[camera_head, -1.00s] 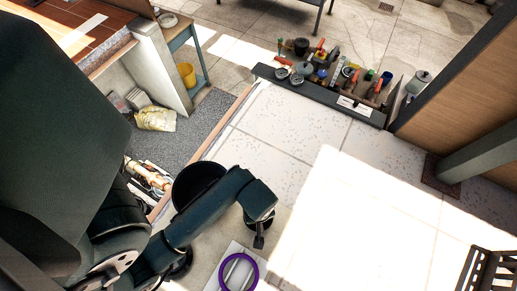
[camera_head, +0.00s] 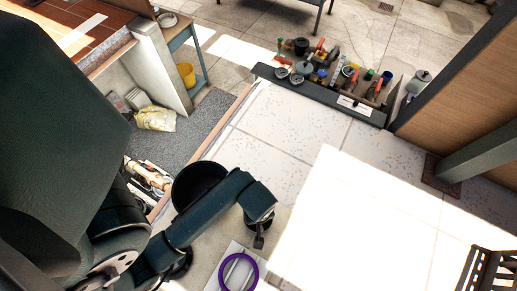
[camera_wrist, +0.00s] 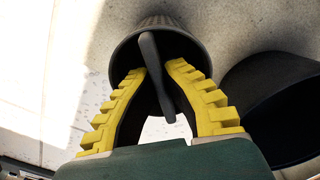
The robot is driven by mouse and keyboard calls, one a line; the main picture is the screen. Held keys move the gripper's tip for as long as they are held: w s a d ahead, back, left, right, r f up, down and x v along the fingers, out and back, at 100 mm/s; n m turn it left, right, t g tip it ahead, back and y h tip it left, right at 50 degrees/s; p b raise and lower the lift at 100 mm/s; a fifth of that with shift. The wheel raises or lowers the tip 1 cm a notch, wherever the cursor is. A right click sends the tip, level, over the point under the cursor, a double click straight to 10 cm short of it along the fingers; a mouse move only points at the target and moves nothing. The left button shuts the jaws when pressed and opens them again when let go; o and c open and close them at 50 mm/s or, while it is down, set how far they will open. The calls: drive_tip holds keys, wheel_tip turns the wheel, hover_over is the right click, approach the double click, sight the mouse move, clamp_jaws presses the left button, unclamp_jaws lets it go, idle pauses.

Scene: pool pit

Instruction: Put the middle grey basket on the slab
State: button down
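The grey basket (camera_wrist: 172,22) is a round, dark grey, tapered vessel with a ribbed outer side, near the top middle of the wrist view. A dark bar (camera_wrist: 157,75), which looks like its handle, stands across its mouth. My gripper (camera_wrist: 156,69) has its two yellow stepped fingers apart, one on each side of this bar, with the tips over the basket's mouth. I cannot tell whether either finger touches the bar. In the head view my arm's end hides most of the basket. I cannot tell which surface is the slab.
A larger black round vessel (camera_wrist: 268,95) stands close beside the basket, right in the wrist view. A purple ring (camera_head: 238,271) lies on a white piece at the bottom. A tool tray (camera_head: 325,96) lies at the back.

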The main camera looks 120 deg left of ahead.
drive_tip(key=shift+f, duration=0.1)
drive_tip(key=c, duration=1.2)
unclamp_jaws()
drive_tip(key=shift+o, duration=0.2)
wheel_tip(320, 180, up, 12)
drive_tip(key=shift+w, duration=0.1)
